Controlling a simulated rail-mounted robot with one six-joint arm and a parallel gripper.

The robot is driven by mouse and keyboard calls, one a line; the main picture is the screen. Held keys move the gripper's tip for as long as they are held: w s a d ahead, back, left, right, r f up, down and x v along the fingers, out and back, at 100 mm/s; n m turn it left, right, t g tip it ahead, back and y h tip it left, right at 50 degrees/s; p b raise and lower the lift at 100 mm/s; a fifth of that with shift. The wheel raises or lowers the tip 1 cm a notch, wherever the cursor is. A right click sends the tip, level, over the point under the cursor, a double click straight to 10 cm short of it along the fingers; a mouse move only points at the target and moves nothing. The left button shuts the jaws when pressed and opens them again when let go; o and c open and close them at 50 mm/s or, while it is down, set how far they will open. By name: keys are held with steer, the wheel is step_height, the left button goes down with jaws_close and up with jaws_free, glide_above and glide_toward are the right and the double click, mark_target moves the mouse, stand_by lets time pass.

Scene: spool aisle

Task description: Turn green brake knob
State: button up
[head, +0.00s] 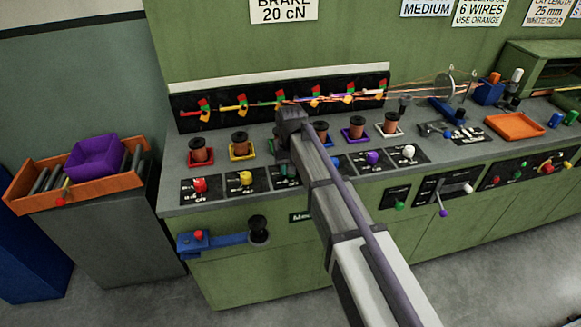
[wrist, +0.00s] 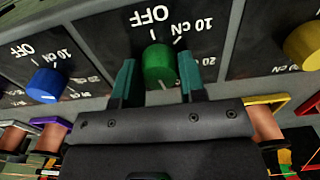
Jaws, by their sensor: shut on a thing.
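The green brake knob (wrist: 159,66) is in the middle of the wrist view, on a black dial plate marked OFF and 10 cN. The two teal fingers of my gripper (wrist: 158,72) stand on either side of it and are shut on it. Small white lines show around the knob; its exact setting is hard to read. In the head view my arm reaches over the bench and largely hides the green knob and my fingertips.
A blue knob (wrist: 47,85) and a yellow knob (wrist: 303,46) flank it. In the head view, copper spools (head: 240,146) stand behind the knob row, with a red knob (head: 200,185) at its left end. A purple bin (head: 96,157) sits on an orange tray (head: 112,187) at left.

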steer(key=o, duration=0.9)
step_height(320, 180, up, 11)
steer(key=p, duration=1)
steer(key=shift+f+p, duration=0.1)
steer(key=shift+p, duration=0.3)
